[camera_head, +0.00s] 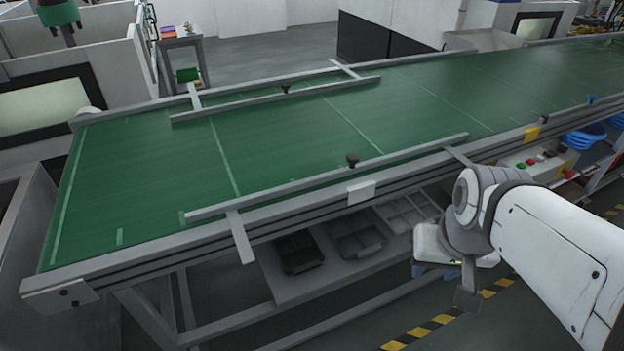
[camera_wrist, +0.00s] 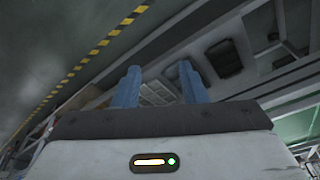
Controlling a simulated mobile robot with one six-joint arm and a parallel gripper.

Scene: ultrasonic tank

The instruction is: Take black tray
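The black tray (camera_head: 299,252) lies on the grey shelf below the conveyor in the head view, leftmost of three trays. In the wrist view it appears as a dark rectangle (camera_wrist: 224,58), to the right of my gripper's fingers. My gripper (camera_wrist: 159,85) has two blue fingers, spread wide apart with nothing between them touching either. In the head view my gripper is to the right of the trays, its fingers mostly hidden behind the wrist. It is apart from the black tray.
A dark grey tray (camera_head: 356,235) and a lighter divided tray (camera_head: 407,212) sit right of the black tray. The green conveyor (camera_head: 270,150) overhangs the shelf (camera_head: 290,287). A metal bracket (camera_head: 240,238) juts out near the black tray. Striped floor tape (camera_head: 432,327) runs along the open floor.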

